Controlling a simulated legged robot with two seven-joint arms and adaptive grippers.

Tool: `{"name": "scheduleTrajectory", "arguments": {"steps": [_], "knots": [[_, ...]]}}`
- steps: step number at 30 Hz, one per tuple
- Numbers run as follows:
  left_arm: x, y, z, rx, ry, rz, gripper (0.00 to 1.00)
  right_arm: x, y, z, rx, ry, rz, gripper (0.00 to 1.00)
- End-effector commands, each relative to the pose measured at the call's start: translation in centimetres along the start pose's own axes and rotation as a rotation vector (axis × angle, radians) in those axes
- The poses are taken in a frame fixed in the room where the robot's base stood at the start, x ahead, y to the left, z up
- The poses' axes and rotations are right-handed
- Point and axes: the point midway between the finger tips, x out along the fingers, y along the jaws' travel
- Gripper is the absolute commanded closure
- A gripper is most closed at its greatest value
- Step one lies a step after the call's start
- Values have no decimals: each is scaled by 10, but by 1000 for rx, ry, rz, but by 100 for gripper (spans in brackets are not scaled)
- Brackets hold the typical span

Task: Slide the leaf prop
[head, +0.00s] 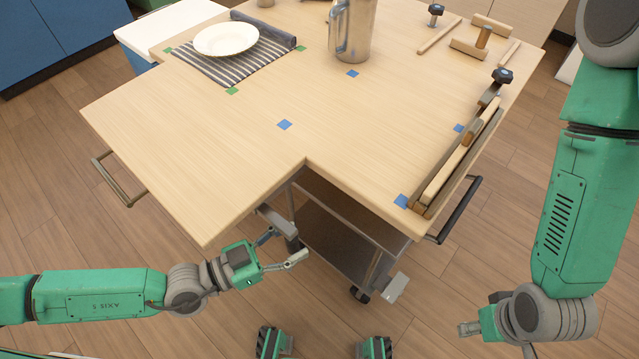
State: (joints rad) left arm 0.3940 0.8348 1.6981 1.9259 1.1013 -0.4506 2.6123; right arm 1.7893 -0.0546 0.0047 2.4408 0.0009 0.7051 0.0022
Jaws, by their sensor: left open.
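A wooden table (210,150) fills the middle of the view, with an inner corner in its near edge. A grey bar (276,222) sticks out under the near left part of the top; it may be the leaf prop, but I cannot tell for sure. My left gripper (286,246) is open, its two fingers apart, just below and right of this bar. I cannot tell if a finger touches it. A similar grey block (396,288) shows lower right, by the cart frame. My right gripper (474,327) hangs at the lower right, away from the table; its jaws are unclear.
A plate (226,39) lies on a striped cloth (225,68). A metal jug (352,30) stands at the back. A wooden rail (460,160) lies along the right edge, above a black handle (459,210). Wooden pieces (468,48) lie behind. A metal shelf (340,235) is underneath.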

Motion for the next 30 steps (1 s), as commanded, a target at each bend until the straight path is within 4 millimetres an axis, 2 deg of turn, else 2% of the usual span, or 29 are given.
{"name": "scheduleTrajectory", "arguments": {"steps": [24,30], "knots": [[-60,0,1,1,-2,2,59,10,0,1,0,0,0,60],[-69,0,0,0,-1,1,59,12,0,1,0,0,0,60]]}}
